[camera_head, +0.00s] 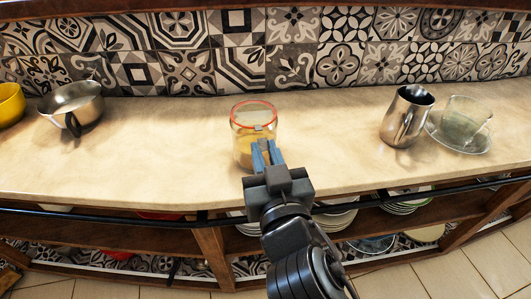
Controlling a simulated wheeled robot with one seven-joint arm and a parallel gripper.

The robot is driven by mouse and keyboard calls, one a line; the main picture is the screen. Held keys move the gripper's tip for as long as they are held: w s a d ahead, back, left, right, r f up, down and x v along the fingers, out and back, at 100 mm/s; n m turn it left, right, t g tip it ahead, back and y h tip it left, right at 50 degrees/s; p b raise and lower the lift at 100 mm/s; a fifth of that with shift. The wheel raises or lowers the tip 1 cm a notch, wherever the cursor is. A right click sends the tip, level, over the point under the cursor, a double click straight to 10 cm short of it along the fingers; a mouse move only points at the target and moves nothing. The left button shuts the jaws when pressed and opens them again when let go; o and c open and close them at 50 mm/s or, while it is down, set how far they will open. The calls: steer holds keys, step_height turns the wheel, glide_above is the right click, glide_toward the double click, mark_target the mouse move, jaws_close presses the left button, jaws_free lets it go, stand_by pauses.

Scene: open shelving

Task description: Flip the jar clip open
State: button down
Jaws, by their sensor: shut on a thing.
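A glass jar (242,119) with a red-orange seal ring around its top stands upright on the counter, with tan contents inside. The jar clip (258,128) is a small grey piece at the front of the rim. My gripper (265,146) is at the front of the jar, just below the clip. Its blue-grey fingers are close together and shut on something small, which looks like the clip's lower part. The fingers hide the exact contact and part of the jar's front.
A metal pitcher (405,118) and a glass cup (464,115) on a saucer stand to the right. A metal pan (75,100) and a yellow pot (10,104) stand at the left. The counter (165,140) beside the jar is clear. Plates (335,221) sit on the shelf below.

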steer(key=shift+f+b, duration=0.2)
steer(key=shift+b, duration=0.35)
steer(key=f+t+b, duration=0.1)
steer(key=b, duration=0.6)
steer(key=t+b, duration=0.2)
steer(key=b, duration=0.5)
steer(key=f+t+y+b, duration=0.1)
steer(key=b, duration=0.6)
steer(key=shift+s+d+f+t, duration=0.1)
steer(key=shift+s+f+t, duration=0.15)
steer(key=shift+f+t, duration=0.15)
steer(key=shift+b, duration=0.6)
steer(key=t+b, duration=0.1)
steer(key=b, duration=0.1)
steer(key=shift+b, duration=0.35)
steer(key=shift+r+b, duration=0.15)
steer(key=shift+b, duration=0.45)
steer(key=c, duration=1)
jaws_free()
steer(key=shift+c, duration=0.2)
